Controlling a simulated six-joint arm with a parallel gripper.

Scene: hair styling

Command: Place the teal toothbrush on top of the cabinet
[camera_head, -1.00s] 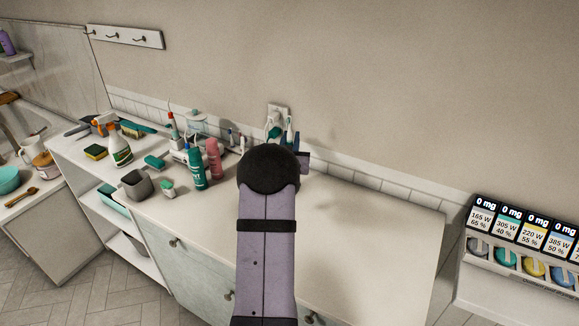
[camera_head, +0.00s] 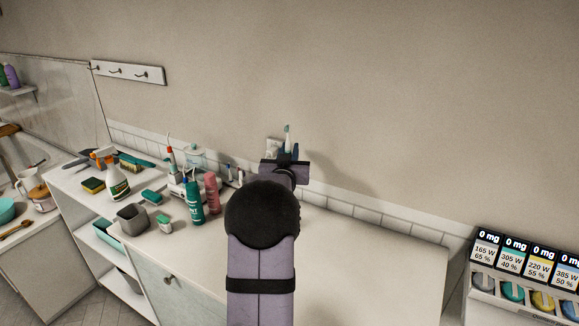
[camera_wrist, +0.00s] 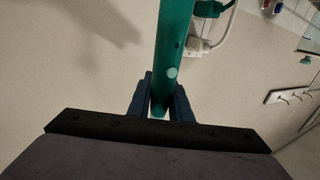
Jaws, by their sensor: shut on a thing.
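The teal toothbrush (camera_wrist: 172,50) runs upward between the two dark blue fingers of my gripper (camera_wrist: 160,98) in the wrist view, with a pale round button on its handle. My gripper is shut on it. In the head view the brush's light tip (camera_head: 287,133) stands upright above my gripper (camera_head: 287,155), in front of the wall. The gripper is above the back part of the cabinet top (camera_head: 370,265). My arm hides part of the cabinet and its front.
Teal (camera_head: 194,204) and pink (camera_head: 212,192) bottles, a grey cup (camera_head: 132,217) and other bath items crowd the left of the cabinet top. The right side is bare. A wall outlet (camera_head: 273,148) is behind the gripper. A display rack (camera_head: 525,270) stands at far right.

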